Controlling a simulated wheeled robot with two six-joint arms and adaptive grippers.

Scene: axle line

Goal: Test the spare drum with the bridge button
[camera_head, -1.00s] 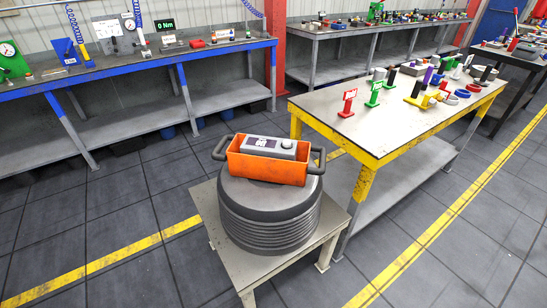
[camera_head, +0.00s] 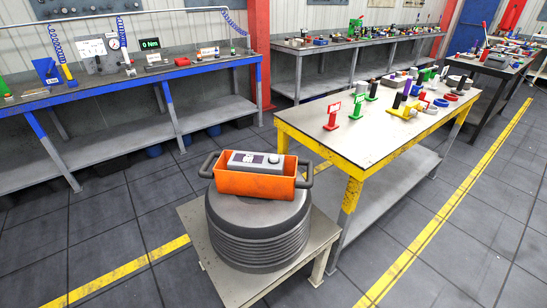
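A large dark grey ribbed drum (camera_head: 258,235) stands on a low pale stand (camera_head: 222,278) at the lower middle of the head view. On top of it sits an orange open tote (camera_head: 255,186) with two dark handles. A grey device (camera_head: 256,162) with a small dark display and a round dark knob or button lies in the tote. I cannot tell whether the drum is the spare drum or the device the bridge button. Neither of my grippers is in view.
A yellow-framed table (camera_head: 318,142) with red and green sign stands and several small parts is right of the drum. A blue-edged bench (camera_head: 120,84) with a "0 Nm" display (camera_head: 151,45) runs along the back left wall. Grey floor with yellow lines is clear at right.

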